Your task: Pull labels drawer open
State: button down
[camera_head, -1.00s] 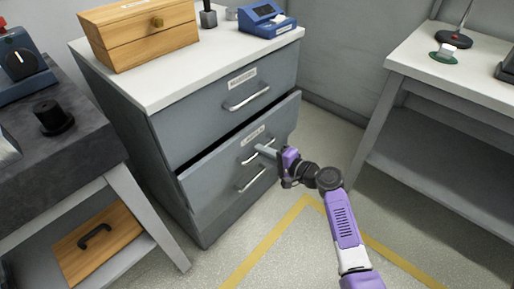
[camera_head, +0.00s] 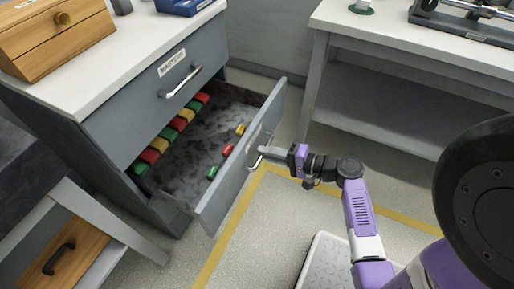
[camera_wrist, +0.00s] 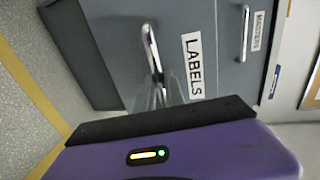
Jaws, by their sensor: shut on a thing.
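The labels drawer (camera_head: 236,178) is pulled well out of the grey cabinet in the head view. Colored blocks, red, green and yellow, sit in a row at its left inside, and several small loose pieces lie on its floor. Its front carries a LABELS plate (camera_wrist: 193,66) and a chrome handle (camera_wrist: 150,48) in the wrist view. My gripper (camera_head: 268,156) is shut on that handle, at the drawer's front. In the wrist view the fingers (camera_wrist: 158,94) close over the handle's lower part.
The masters drawer (camera_head: 165,85) above is shut. A wooden box (camera_head: 55,40) stands on the cabinet top. A white-topped bench (camera_head: 400,40) stands at the right, and another with a wooden drawer (camera_head: 75,250) at the lower left. Yellow floor tape (camera_head: 215,250) runs past the open drawer.

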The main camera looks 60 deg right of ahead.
jog(key=shift+s, duration=0.25)
jog(key=c, duration=1.4)
grip_release()
jog(key=shift+c, duration=0.2)
jog(key=p+v, duration=0.1)
jog(key=v, duration=0.6)
jog(key=shift+s, duration=0.4)
